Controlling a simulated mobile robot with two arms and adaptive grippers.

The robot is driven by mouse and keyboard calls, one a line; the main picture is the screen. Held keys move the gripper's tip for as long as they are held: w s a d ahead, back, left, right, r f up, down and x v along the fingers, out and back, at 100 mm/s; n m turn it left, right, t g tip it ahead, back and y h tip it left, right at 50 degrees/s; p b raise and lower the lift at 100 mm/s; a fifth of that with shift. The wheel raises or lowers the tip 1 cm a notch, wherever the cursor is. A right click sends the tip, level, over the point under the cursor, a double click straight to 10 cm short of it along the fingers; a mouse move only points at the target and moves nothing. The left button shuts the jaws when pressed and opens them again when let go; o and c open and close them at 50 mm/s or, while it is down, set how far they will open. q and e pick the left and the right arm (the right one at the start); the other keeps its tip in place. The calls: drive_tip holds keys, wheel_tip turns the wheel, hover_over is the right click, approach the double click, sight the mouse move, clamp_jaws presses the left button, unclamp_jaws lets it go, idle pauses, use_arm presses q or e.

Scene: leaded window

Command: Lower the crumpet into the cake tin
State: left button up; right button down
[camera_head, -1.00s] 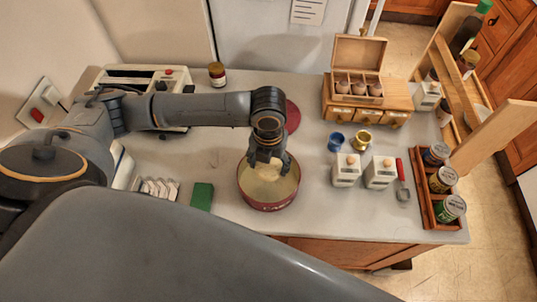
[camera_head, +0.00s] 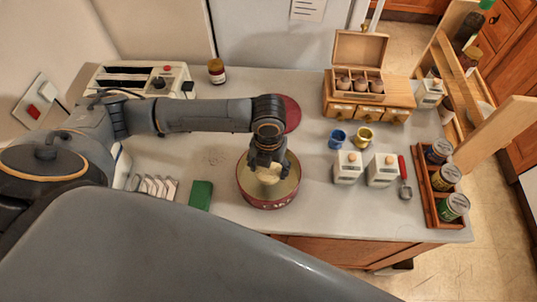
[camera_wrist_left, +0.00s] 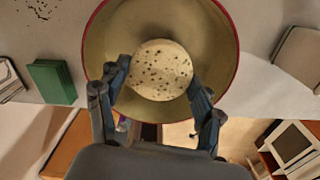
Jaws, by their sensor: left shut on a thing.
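The crumpet (camera_wrist_left: 160,70) is a pale round with dark holes in its top. My left gripper (camera_head: 268,166) is shut on it; in the left wrist view the fingers (camera_wrist_left: 158,88) press on its two sides. In the head view the crumpet (camera_head: 267,176) shows partly under the fingers, within the rim of the cake tin (camera_head: 268,203). The tin is round, red outside and cream inside, and stands on the worktop; it also shows in the left wrist view (camera_wrist_left: 208,35) around the crumpet. I cannot tell whether the crumpet touches the tin's floor. My right gripper is not in view.
A green block (camera_head: 201,195) lies left of the tin and a red lid (camera_head: 291,113) behind it. A toast rack (camera_head: 155,187) stands farther left. Two white shakers (camera_head: 348,167) (camera_head: 382,170), a blue cup (camera_head: 337,139) and a brass cup (camera_head: 364,137) stand to the right.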

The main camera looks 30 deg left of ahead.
sight(269, 176)
use_arm(q)
drive_tip(key=shift+f, duration=0.35)
idle(0.4)
drive_tip(key=shift+f+b, duration=0.7)
drive_tip(key=shift+f, duration=0.25)
idle(0.3)
drive_tip(key=shift+f+b, duration=0.65)
drive_tip(key=shift+f, duration=0.6)
idle(0.4)
drive_tip(key=o, duration=1.2)
